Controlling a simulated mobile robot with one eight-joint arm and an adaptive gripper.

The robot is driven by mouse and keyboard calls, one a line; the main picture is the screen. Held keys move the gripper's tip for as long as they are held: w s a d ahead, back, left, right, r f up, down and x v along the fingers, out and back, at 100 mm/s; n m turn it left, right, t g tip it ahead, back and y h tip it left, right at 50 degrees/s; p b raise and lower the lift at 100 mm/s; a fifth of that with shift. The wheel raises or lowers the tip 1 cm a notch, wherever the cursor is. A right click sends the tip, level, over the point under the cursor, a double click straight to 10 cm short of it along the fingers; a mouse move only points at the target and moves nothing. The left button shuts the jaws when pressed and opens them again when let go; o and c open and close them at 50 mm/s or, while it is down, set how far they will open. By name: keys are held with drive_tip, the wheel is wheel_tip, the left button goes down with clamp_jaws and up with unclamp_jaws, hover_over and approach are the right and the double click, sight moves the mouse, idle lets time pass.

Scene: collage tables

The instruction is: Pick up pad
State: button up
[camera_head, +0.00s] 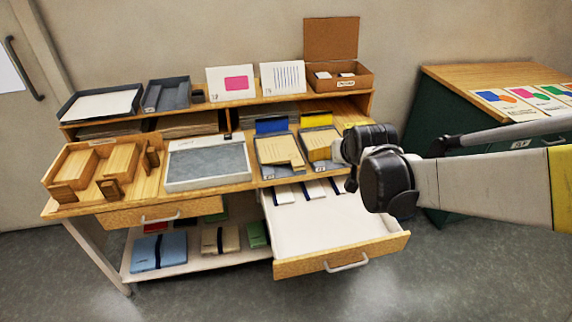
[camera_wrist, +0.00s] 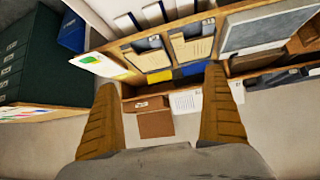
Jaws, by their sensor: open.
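Which item is the pad is not certain from the pictures. Two tan paper pads lie on dark boards on the desk, a left one (camera_head: 280,150) and a right one (camera_head: 321,145); they also show in the wrist view, one (camera_wrist: 193,48) beside the other (camera_wrist: 149,60). Several slim white pads with dark bands (camera_head: 284,194) lie in the open drawer (camera_head: 335,232). My gripper (camera_wrist: 161,77) is open and empty, its two brown fingers wide apart. In the head view my arm comes in from the right and hides the desk's right end; the fingertips are not clear there.
A white tray with a grey surface (camera_head: 207,165) and a wooden organizer (camera_head: 90,170) stand left on the desk. The shelf above holds dark trays (camera_head: 100,103), cards (camera_head: 231,85) and an open brown box (camera_head: 338,78). A green cabinet (camera_head: 425,125) stands right.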

drive_tip(key=w+a+f+t+y+b, duration=0.1)
drive_tip(key=w+a+f, duration=0.35)
drive_tip(key=f, duration=0.35)
drive_tip(key=w+a+f+n+b, duration=0.1)
drive_tip(key=w+a+f, duration=0.2)
drive_tip(key=w+f, duration=0.35)
drive_tip(key=w+a+f+t+y+b, duration=0.1)
drive_tip(key=w+a+f, duration=0.25)
drive_tip(key=f, duration=0.65)
approach(282, 193)
drive_tip(key=shift+s+r+n, duration=0.4)
drive_tip(key=shift+s, duration=0.05)
drive_tip(key=shift+w+f, duration=0.2)
drive_tip(key=shift+f, duration=0.1)
drive_tip(key=b+x, duration=0.2)
drive_tip(key=x, duration=0.3)
drive_tip(key=b+x, duration=0.2)
drive_tip(key=x, duration=0.2)
drive_tip(key=shift+d+f+b, duration=0.15)
drive_tip(key=shift+b, duration=0.25)
drive_tip(key=shift+w+f, duration=0.15)
drive_tip(key=shift+w, duration=0.4)
drive_tip(key=c, duration=1.4)
